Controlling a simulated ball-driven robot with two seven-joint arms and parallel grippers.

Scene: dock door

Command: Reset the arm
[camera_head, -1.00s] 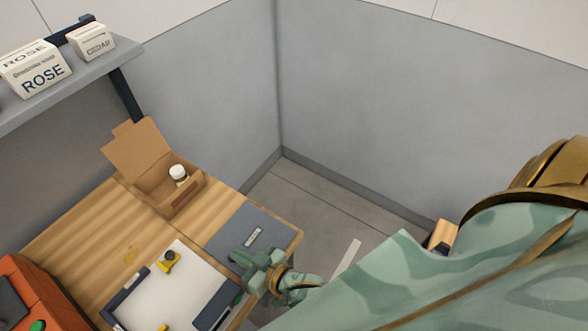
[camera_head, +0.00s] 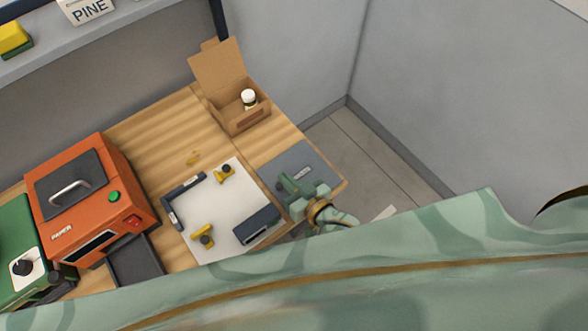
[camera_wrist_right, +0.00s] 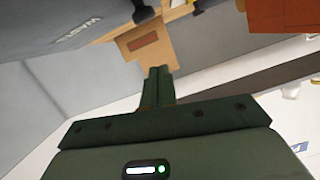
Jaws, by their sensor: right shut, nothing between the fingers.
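My right gripper (camera_head: 288,184) is green and shows in the head view over the grey mat (camera_head: 287,163) at the right end of the wooden bench (camera_head: 165,118). Its fingers are shut with nothing between them. In the right wrist view the shut fingers (camera_wrist_right: 157,82) point toward the open cardboard box. My green right arm (camera_head: 400,262) crosses the bottom of the head view. My left gripper does not show.
A white board (camera_head: 226,200) with yellow clamps lies mid-bench. An orange machine (camera_head: 90,205) and a green one (camera_head: 22,245) stand left. A shelf (camera_head: 130,18) runs above.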

